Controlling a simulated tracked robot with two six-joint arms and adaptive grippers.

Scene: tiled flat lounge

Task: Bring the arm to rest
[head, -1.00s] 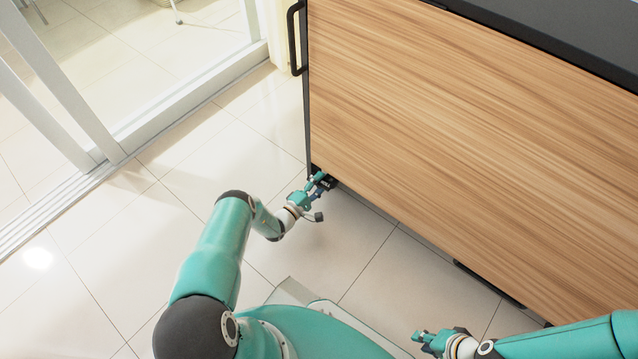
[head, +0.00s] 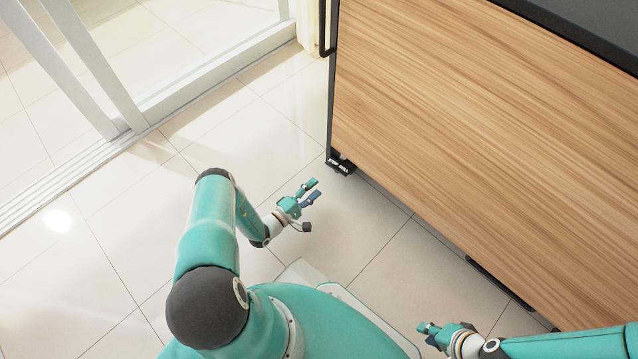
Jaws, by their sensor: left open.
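My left gripper (head: 314,190) is open and empty above the tiled floor in the head view. Its two fingers are apart, one teal and one bluish. It is a little below and left of a small black block with white lettering (head: 339,166) at the foot of the cabinet corner, with a gap between them. My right gripper (head: 427,333) is low in the view, right of my base. It is too small to tell whether its fingers are apart.
A wood-fronted cabinet (head: 480,140) with a dark top fills the right side. A black handle (head: 323,28) sticks out at its left edge. A white-framed sliding glass door (head: 165,100) stands at the left. The tiled floor (head: 240,130) between is clear.

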